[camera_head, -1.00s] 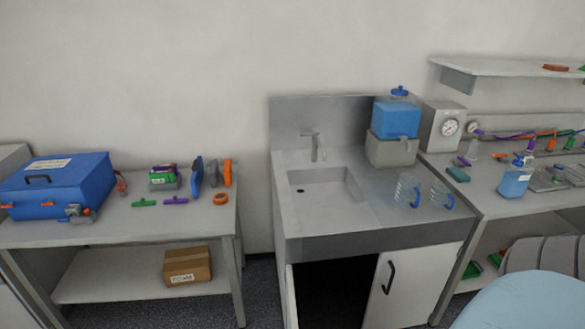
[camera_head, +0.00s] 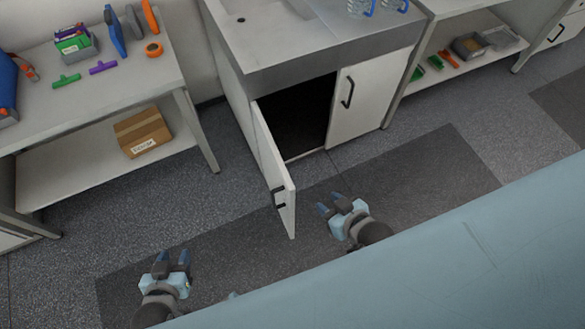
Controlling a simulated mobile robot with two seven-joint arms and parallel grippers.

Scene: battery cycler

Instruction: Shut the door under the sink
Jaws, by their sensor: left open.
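The sink cabinet (camera_head: 330,49) stands at the upper middle. Its left door (camera_head: 274,172) hangs open, swung out toward me, with a dark handle (camera_head: 279,197) near its free edge. The opening behind it is dark inside. The right door (camera_head: 357,101) is shut. My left gripper (camera_head: 173,258) is open and empty, low and to the left of the open door, apart from it. My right gripper (camera_head: 328,203) has its fingers apart and is empty, just right of the open door's free edge; I cannot tell the depth gap between them.
A workbench (camera_head: 140,88) with tools and a cardboard box (camera_head: 142,132) on its lower shelf stands at the left. Another bench with a lower shelf (camera_head: 470,55) stands at the right. A dark mat (camera_head: 415,175) lies on the floor before the cabinet.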

